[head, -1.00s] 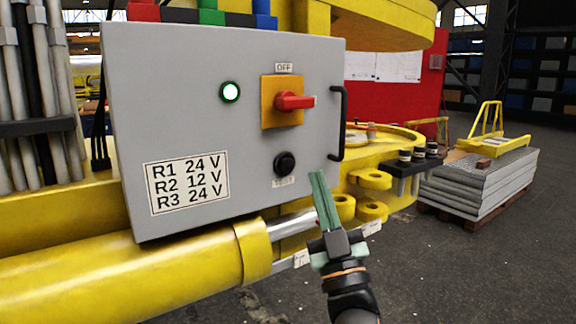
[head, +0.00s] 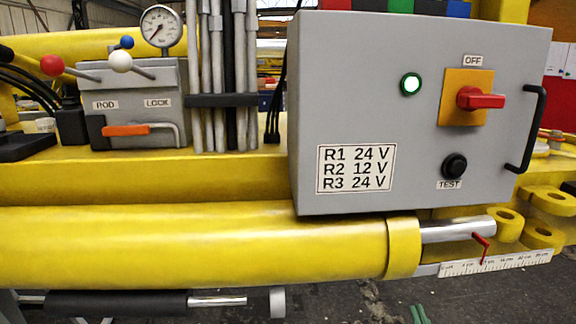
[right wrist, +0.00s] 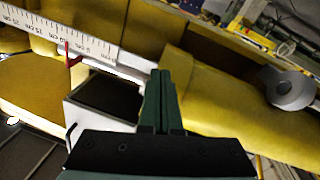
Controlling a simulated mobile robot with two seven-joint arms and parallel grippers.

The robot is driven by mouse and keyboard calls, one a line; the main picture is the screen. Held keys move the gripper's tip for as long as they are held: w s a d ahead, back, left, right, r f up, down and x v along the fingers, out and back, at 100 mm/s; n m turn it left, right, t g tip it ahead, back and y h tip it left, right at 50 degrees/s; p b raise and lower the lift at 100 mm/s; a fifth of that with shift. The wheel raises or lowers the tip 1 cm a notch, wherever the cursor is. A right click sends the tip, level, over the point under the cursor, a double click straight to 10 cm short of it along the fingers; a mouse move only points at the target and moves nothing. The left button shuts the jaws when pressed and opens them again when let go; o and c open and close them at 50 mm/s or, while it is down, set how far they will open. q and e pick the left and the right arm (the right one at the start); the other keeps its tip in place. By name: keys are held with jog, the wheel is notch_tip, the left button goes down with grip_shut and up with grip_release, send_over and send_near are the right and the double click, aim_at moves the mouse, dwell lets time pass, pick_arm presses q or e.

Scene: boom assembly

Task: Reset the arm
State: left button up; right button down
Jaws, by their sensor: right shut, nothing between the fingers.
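My right gripper (head: 418,314) shows only as green fingertips at the bottom edge of the head view, below the yellow cylinder (head: 200,245). In the right wrist view its green fingers (right wrist: 165,95) are together with nothing between them. The grey control box (head: 345,100) is apart from the gripper, above it. Its red switch handle (head: 481,98) lies level below the OFF label, the green lamp (head: 411,84) is lit, and the black TEST button (head: 454,166) sits below. My left gripper is not in view.
A scale (head: 495,263) with a red pointer (head: 481,248) lies along the cylinder's chrome rod (head: 458,230). At left stand a lever block (head: 135,100), with an orange-handled lever (head: 126,130) and a gauge (head: 161,26). Yellow lugs (head: 548,202) project at right. Dark floor shows below.

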jog(key=s+a+f+g+y, duration=0.1)
jog(key=s+a+f+g, duration=0.1)
jog(key=s+f, duration=0.5)
jog(key=s+a+f+g+y, duration=0.1)
jog(key=s+a+f+g, duration=0.2)
jog(key=s+f, duration=0.3)
jog(key=s+a+f+g+y+p, duration=0.1)
jog(key=s+a+f+g, duration=0.2)
jog(key=s+f, duration=0.4)
notch_tip(320, 180, down, 8)
jog(key=shift+s+f+g, duration=0.1)
jog(key=shift+s+g, duration=0.2)
jog(key=shift+g, duration=0.6)
